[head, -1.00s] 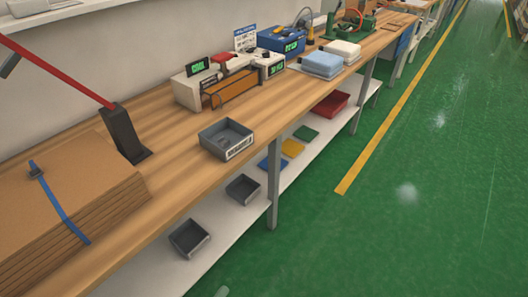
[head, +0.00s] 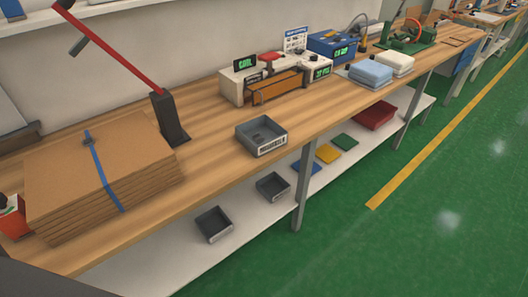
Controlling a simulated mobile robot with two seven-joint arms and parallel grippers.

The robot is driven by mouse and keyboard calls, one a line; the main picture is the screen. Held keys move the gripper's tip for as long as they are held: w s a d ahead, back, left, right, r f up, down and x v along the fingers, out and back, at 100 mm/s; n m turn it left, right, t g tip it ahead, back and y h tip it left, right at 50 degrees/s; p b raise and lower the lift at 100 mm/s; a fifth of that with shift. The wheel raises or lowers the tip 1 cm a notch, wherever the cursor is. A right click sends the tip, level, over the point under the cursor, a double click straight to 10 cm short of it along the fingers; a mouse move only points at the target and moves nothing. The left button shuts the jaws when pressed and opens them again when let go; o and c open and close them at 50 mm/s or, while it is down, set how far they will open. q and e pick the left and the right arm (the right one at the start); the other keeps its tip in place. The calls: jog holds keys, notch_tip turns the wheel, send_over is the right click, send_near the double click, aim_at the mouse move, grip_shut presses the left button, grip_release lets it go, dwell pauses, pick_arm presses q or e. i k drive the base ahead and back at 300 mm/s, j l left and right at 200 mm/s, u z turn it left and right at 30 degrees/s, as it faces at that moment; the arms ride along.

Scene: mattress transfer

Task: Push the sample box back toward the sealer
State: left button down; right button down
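The grey open sample box (head: 262,136) sits on the wooden workbench near its front edge, with a white label on its front side and something dark inside that is too small to tell. The sealer (head: 276,84) stands behind it toward the wall, a cream machine with an orange-brown front, a red handle on top and green displays. A gap of bare bench lies between box and sealer. Neither of my grippers is in view.
A strapped cardboard stack (head: 98,172) and a red-armed lever tool (head: 170,118) stand left of the box. Folded blue cloth (head: 370,73) and white cloth (head: 396,63) lie to the right. The lower shelf (head: 185,265) holds several trays. Green floor (head: 440,225) is clear in front.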

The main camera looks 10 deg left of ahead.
aim_at(261, 135)
jog(key=i+l+u, duration=0.15)
jog(key=l+u, duration=0.25)
jog(key=i+l+u, duration=0.15)
jog(key=u, duration=0.3)
jog(key=i+l+u, duration=0.15)
jog(key=l, duration=0.35)
jog(key=l+u, duration=0.15)
jog(key=l, duration=0.3)
jog(key=i+l, duration=0.1)
jog(key=l, duration=1.15)
jog(key=i+l+u, duration=0.1)
jog(key=l, duration=0.55)
